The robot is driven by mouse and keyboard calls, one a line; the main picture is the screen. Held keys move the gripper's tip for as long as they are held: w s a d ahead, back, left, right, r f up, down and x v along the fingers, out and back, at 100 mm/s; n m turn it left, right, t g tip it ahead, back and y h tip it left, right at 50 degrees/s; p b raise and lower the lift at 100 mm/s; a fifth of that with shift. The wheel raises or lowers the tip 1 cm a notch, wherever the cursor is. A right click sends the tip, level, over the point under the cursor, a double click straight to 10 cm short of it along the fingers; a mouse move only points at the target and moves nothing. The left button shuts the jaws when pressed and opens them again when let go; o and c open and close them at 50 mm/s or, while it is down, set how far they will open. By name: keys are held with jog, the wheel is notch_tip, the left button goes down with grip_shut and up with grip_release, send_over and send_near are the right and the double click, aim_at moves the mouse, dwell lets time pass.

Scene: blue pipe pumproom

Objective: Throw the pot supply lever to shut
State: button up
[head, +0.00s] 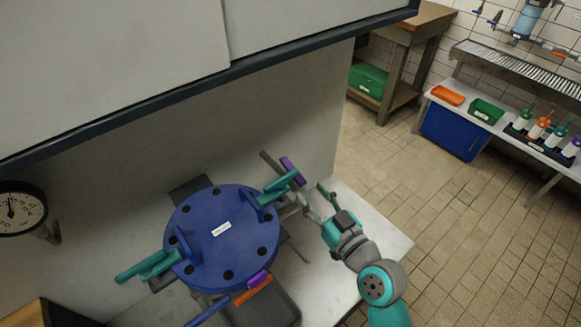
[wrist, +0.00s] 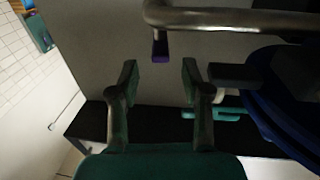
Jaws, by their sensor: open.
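A round blue pot (head: 222,240) with a bolted lid and a small white label stands on the pale bench. A purple-ended lever (head: 291,170) sticks out behind the pot's right side, near a grey pipe. In the wrist view a purple piece (wrist: 160,48) hangs from a bent metal bar, beyond the gap between my fingers. I cannot tell for certain which part is the pot supply lever. My gripper (head: 313,198) is open and empty to the right of the pot, close to the purple end but apart from it. Its two fingers also show in the wrist view (wrist: 159,80).
Teal handles (head: 282,184) project from the pot's right, and more teal bars (head: 147,266) from its left. Orange and purple parts (head: 253,289) sit at its front. A grey wall panel (head: 120,165) stands behind. A gauge (head: 17,208) is at the left. Tiled floor is clear at right.

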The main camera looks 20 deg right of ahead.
aim_at(282, 158)
jog(key=w, duration=0.3)
jog(key=w+a, duration=0.1)
jog(key=w, duration=0.2)
jog(key=w+a, duration=0.1)
jog(key=w, duration=0.3)
grip_shut()
